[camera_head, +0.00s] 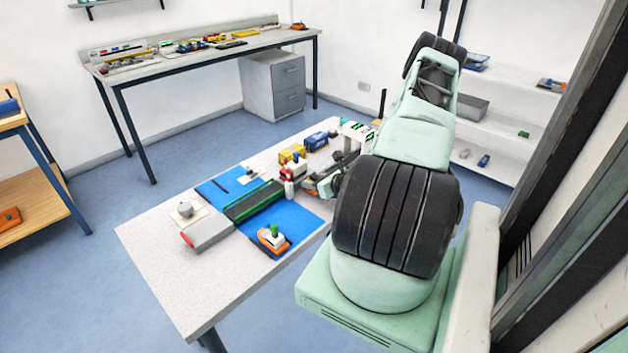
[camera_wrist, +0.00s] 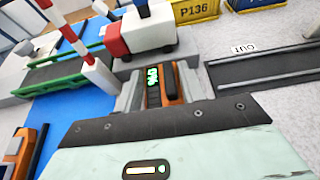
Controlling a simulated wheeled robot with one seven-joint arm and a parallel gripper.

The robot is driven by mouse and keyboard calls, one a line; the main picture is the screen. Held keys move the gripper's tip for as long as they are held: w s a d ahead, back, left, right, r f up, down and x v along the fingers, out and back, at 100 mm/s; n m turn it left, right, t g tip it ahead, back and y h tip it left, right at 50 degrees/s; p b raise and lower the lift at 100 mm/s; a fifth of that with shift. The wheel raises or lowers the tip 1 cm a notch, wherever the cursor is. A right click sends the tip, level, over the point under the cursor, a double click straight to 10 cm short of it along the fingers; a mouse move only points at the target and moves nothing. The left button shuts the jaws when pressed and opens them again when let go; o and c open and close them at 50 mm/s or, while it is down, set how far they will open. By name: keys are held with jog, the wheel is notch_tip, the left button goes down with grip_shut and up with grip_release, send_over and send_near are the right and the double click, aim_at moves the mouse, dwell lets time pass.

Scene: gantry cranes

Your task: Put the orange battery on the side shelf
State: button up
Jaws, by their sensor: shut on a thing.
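My gripper (camera_wrist: 160,88) is shut on an orange and dark block with a green display, which I take as the orange battery (camera_wrist: 171,84). In the wrist view the battery is between the fingers, low beside a red and white toy truck (camera_wrist: 143,30). In the head view my gripper (camera_head: 318,184) is over the right part of the white table, and the battery is mostly hidden there. White shelves (camera_head: 500,139) stand at the back right and a wooden shelf unit (camera_head: 38,184) at the left; I cannot tell which is the side shelf.
A green-railed track (camera_head: 254,202) crosses the blue mat (camera_head: 300,213). Near it are a red-striped barrier pole (camera_wrist: 65,28), yellow containers (camera_head: 292,154) and an orange-based object (camera_head: 272,238). The near table end (camera_head: 180,280) is clear. A long cluttered bench (camera_head: 200,55) stands behind.

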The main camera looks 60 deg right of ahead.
jog(key=o, duration=1.1)
jog(key=shift+f, duration=0.1)
jog(key=shift+s+r, duration=0.1)
jog(key=shift+r, duration=0.15)
jog(key=b+v, duration=0.2)
jog(key=v, duration=0.9)
jog(key=shift+s+a, duration=0.15)
jog(key=shift+s, duration=0.25)
